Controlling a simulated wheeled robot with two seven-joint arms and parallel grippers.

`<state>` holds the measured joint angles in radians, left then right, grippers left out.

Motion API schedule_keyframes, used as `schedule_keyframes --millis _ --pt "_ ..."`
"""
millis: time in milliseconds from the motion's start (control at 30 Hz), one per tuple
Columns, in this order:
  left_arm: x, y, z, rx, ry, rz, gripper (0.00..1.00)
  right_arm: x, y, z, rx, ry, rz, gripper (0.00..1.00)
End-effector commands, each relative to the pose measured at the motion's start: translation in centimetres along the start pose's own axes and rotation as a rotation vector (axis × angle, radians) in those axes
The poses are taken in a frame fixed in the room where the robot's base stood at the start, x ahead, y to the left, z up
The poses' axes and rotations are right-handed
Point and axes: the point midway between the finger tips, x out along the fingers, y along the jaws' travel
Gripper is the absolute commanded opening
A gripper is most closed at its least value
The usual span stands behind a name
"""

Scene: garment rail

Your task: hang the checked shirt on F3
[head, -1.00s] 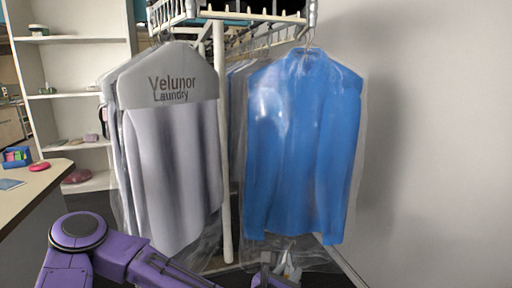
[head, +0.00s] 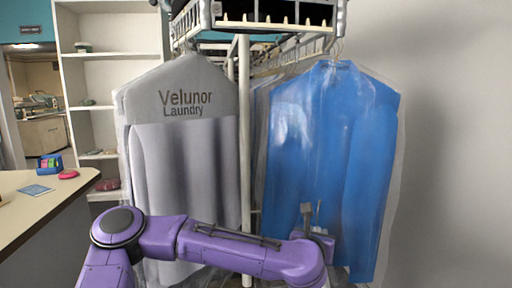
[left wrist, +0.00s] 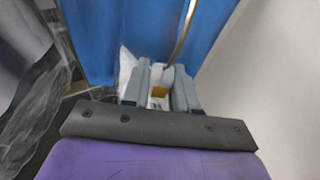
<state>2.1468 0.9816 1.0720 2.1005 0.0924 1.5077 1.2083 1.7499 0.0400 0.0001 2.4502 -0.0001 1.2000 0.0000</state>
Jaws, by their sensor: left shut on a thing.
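No checked pattern shows in any view, and no label reading F3 can be made out. My left gripper (head: 309,212) is in front of the lower part of the blue shirt (head: 335,150). In the left wrist view its jaws (left wrist: 160,88) are shut on the lower end of a thin brass-coloured wire (left wrist: 184,35), which looks like a hanger hook. A white piece (left wrist: 127,66) shows beside the jaws. Whatever hangs below the wire is hidden by my gripper and arm. My right gripper is out of view.
The white rail (head: 272,24) has a row of pegs and a post (head: 244,150). A grey garment bag reading Velunor Laundry (head: 185,150) hangs left; the blue shirt hangs right in clear plastic. A counter (head: 40,205) and shelves (head: 110,55) stand left. Bare wall lies right.

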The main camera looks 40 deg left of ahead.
Motion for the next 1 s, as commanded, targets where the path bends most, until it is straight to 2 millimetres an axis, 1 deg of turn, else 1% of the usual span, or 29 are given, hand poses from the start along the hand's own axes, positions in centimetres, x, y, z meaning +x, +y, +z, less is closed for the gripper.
schedule_keyframes --millis 33,133,233,367,400,467,500,567,600,667,700,767,800,867,900,967,1000 --pt "0.4 0.3 2.0 -0.015 -0.008 0.036 0.00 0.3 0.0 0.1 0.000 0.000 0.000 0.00" --pt "0.7 1.2 5.9 -0.041 -0.009 0.118 0.00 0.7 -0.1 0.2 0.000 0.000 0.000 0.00" --pt "0.5 2.1 10.0 -0.068 -0.010 0.206 0.00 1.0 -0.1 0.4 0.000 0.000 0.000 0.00" --pt "-0.6 3.3 15.2 -0.104 -0.011 0.318 0.00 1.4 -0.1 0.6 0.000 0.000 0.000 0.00" --pt "-1.1 3.7 16.7 -0.114 -0.011 0.351 0.00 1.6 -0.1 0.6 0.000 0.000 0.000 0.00" --pt "-2.0 4.2 19.0 -0.129 -0.012 0.400 0.00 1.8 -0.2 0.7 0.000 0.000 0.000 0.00" --pt "-2.7 4.6 20.4 -0.138 -0.012 0.431 0.00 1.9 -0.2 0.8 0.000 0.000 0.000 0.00" --pt "-4.0 5.1 22.5 -0.153 -0.012 0.476 0.00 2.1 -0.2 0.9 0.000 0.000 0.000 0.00" --pt "-4.9 5.4 23.8 -0.161 -0.013 0.503 0.00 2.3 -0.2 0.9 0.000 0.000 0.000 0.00" --pt "-6.4 6.0 25.7 -0.174 -0.014 0.543 0.00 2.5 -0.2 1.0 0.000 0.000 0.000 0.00" --pt "-7.5 6.2 26.9 -0.180 -0.014 0.567 0.00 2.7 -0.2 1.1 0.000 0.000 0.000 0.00" --pt "-9.3 6.7 28.6 -0.189 -0.015 0.597 0.00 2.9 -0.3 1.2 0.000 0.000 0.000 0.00" --pt "-10.6 6.9 29.6 -0.196 -0.015 0.615 0.00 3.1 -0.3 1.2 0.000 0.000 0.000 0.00" --pt "-12.6 7.3 31.1 -0.202 -0.016 0.635 0.00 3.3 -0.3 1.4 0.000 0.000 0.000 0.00" --pt "-14.0 7.5 32.0 -0.204 -0.017 0.646 0.00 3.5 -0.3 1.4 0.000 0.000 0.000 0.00" --pt "-16.2 7.7 33.1 -0.206 -0.018 0.655 0.00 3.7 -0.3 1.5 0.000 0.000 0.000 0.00" --pt "-17.7 7.8 33.8 -0.207 -0.018 0.656 0.00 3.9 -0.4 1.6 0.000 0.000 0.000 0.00"
